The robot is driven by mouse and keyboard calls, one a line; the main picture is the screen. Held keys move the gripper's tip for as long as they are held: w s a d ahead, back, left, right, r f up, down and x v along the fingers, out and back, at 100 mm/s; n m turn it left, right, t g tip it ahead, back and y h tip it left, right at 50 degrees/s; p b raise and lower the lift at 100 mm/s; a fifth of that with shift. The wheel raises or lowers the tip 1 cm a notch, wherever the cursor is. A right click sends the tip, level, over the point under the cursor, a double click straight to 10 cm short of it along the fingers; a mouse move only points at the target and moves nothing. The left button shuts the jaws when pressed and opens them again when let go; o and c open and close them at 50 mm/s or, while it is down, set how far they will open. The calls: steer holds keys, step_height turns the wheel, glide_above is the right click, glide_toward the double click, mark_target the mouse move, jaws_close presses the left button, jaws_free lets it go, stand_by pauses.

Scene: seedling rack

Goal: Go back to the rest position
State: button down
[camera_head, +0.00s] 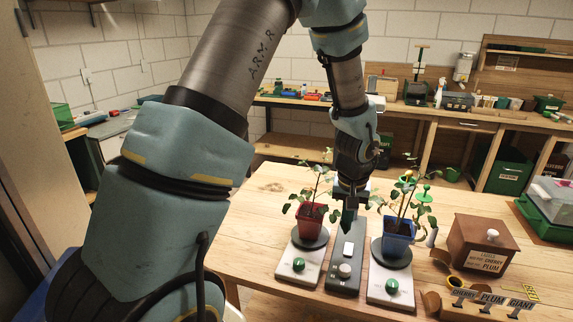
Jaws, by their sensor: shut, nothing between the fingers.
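My gripper (348,214) hangs at the end of my arm, pointing down, shut and empty. It is between two potted seedlings, above the dark grey unit with a knob (345,270). The red pot (310,216) stands to its left on a round black plate of a white base with a green knob (299,264). The blue pot (397,236) stands to its right on a similar white base (391,289). Both plants are leafy and upright. My arm covers the left of the view and part of the table behind.
The wooden table (265,195) is clear on its left. On the right are a brown box (482,243) with a white knob, a sign reading Cherry, Plum, Giant (492,300) and a green-based tray (548,215). Workbenches with tools (455,115) line the back wall.

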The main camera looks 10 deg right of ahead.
steer(key=w+a+r+n, duration=0.1)
steer(key=a+r, duration=0.2)
steer(key=a, duration=0.4)
steer(key=w+a+r+n, duration=0.1)
steer(key=a+r, duration=0.2)
steer(key=a, duration=0.5)
steer(key=s+a+r, duration=0.2)
steer(key=s+a, duration=0.1)
steer(key=a, duration=0.4)
steer(key=s+a+r+n, duration=0.1)
steer(key=s+a+r, duration=0.1)
steer(key=a, duration=0.4)
steer(key=shift+s+a+r+n, duration=0.25)
steer(key=shift+s+a+n, duration=0.1)
steer(key=shift+s, duration=0.25)
